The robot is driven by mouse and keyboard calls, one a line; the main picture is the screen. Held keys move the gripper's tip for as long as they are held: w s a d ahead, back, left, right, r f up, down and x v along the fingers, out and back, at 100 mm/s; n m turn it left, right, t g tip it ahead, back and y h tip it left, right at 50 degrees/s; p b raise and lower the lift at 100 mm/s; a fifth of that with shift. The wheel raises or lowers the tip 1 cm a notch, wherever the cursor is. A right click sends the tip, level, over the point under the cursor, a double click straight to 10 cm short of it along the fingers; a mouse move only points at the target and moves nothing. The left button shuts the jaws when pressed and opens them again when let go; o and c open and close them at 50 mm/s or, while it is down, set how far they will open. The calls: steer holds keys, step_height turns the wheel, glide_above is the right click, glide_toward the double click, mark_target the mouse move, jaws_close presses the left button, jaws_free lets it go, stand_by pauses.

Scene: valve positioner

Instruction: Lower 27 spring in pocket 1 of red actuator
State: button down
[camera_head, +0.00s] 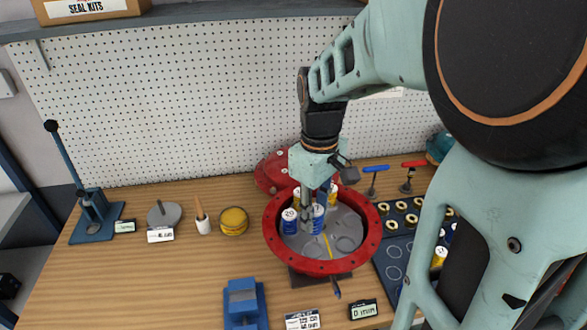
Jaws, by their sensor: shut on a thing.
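The red actuator (322,266) is an open round housing with a bolted rim and a grey floor with round pockets. My gripper (311,208) points down into it, left of its centre. It appears shut on a blue-and-white spring (318,220), whose number I cannot read. I cannot tell whether this spring touches the floor. Another blue-and-white spring (289,222) stands upright just left of it. Yellow-and-white springs (333,194) show behind, partly hidden by my gripper. Empty pockets (346,244) show at the right and front. Pocket numbers are not readable.
A red cover (271,174) lies behind the actuator. A dark tray (393,248) with rings and springs is at right. A blue block (243,301), a yellow tin (233,221) and a blue press (94,212) are at left. The bench's left front is clear.

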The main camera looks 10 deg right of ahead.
steer(key=shift+f+b, duration=1.75)
steer(key=shift+f, duration=0.75)
steer(key=shift+f+b, duration=1.1)
steer(key=shift+f, duration=0.5)
steer(key=c, duration=1.5)
jaws_free()
step_height(320, 180, up, 12)
steer(key=shift+r, duration=0.1)
steer(key=shift+w, duration=0.1)
